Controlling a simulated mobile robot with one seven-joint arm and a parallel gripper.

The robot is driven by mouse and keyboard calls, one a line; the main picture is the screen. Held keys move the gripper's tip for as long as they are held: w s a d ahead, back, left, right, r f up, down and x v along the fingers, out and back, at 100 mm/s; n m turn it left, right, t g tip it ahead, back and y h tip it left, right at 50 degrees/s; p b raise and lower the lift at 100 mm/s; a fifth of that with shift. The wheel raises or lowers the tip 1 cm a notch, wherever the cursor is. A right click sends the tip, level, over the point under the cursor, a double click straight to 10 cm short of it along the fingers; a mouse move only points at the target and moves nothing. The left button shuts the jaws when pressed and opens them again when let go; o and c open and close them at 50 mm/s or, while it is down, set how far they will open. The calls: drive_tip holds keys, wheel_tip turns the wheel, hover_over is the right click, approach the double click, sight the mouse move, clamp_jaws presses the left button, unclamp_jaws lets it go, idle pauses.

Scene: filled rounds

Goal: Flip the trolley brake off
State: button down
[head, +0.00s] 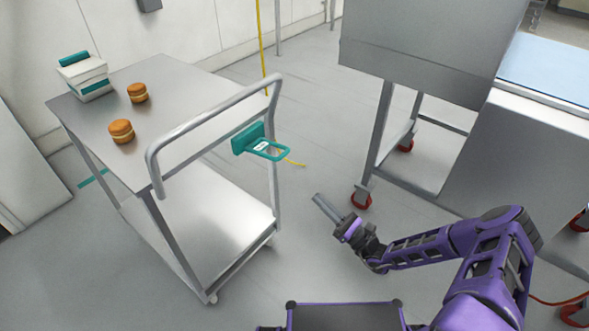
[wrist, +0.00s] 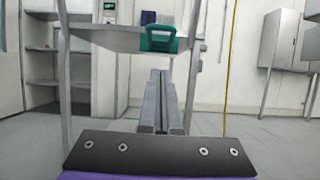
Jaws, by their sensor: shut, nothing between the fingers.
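The trolley (head: 203,137) is a steel cart with two shelves and a grey tubular push handle, left of centre in the head view. The teal brake (head: 262,144) is a block with a loop-shaped lever and a white label on the trolley's handle side. The lever sticks out toward the right. In the wrist view the brake (wrist: 158,40) is at the top middle, above the fingertips. My gripper (head: 318,203) is shut and empty, right of the trolley and apart from the brake. In the wrist view my gripper (wrist: 159,76) points toward the trolley.
Two filled buns (head: 121,131) and a white box with teal trim (head: 83,76) stand on the trolley's top. A steel unit on red castors (head: 361,200) stands to the right. A yellow cable (head: 261,40) hangs behind. Floor between trolley and unit is clear.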

drive_tip(key=d+r+x, duration=0.1)
drive_tip(key=r+x, duration=0.1)
drive_tip(key=x, duration=1)
drive_tip(key=shift+a+r, duration=0.3)
drive_tip(key=shift+r, duration=0.1)
drive_tip(key=shift+s+r, duration=0.1)
